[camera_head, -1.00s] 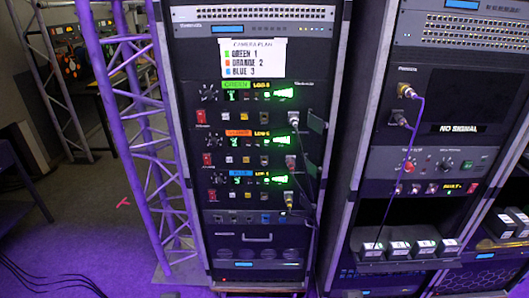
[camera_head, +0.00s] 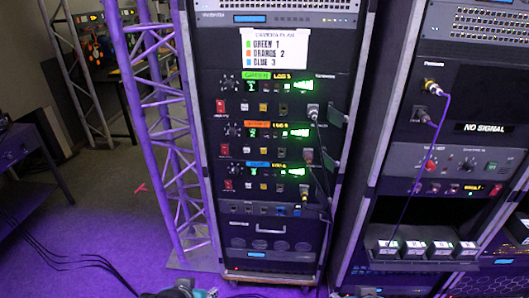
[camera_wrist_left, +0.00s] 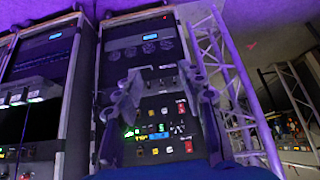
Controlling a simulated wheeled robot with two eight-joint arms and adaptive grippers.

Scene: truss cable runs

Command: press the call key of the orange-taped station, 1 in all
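The orange-taped station (camera_head: 233,131) is the middle of three stacked units in the central rack, in the head view. Its orange tape (camera_head: 257,125) sits left of a lit green display. I cannot make out my right gripper.
The green-taped station (camera_head: 256,76) is above and the blue-taped one (camera_head: 257,164) below. A camera plan sign (camera_head: 275,48) hangs above them. A truss (camera_head: 165,130) stands close left of the rack. A second rack with a cable (camera_head: 430,155) stands right. Cables cross the floor at left.

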